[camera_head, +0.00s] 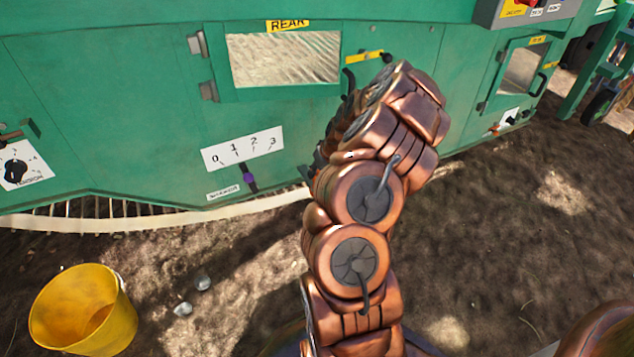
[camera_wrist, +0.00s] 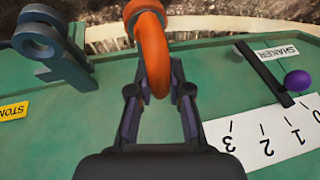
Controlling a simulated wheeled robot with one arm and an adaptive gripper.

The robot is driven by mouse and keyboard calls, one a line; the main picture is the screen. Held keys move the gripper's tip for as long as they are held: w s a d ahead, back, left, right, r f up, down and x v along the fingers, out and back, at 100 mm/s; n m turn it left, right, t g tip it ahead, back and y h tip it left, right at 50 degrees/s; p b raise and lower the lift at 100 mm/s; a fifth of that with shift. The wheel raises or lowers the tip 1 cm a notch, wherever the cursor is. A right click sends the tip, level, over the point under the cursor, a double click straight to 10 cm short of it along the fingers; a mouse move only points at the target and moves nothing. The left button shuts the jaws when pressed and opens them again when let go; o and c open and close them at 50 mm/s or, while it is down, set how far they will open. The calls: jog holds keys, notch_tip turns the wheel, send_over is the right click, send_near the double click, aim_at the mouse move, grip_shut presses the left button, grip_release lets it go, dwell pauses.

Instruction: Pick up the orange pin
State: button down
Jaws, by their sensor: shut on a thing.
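The orange pin (camera_wrist: 155,55) shows in the wrist view at the top centre, a thick curved orange piece between the fingertips of my gripper (camera_wrist: 158,88). My gripper is shut on its lower end. The pin's upper part runs out of the top of the picture. In the head view my copper-coloured arm hides the gripper and the pin against the green machine.
The green machine (camera_head: 110,100) has a shaker lever with a purple knob (camera_wrist: 298,80) and a white 0 to 3 scale (camera_head: 243,148), close to my gripper. A dark bracket (camera_wrist: 50,45) stands at left in the wrist view. A yellow bucket (camera_head: 58,312) stands on the dirt at lower left.

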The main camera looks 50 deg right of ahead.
dwell(0.4)
notch_tip(320, 180, up, 10)
jog(key=p, duration=0.2)
jog(key=shift+p, duration=0.4)
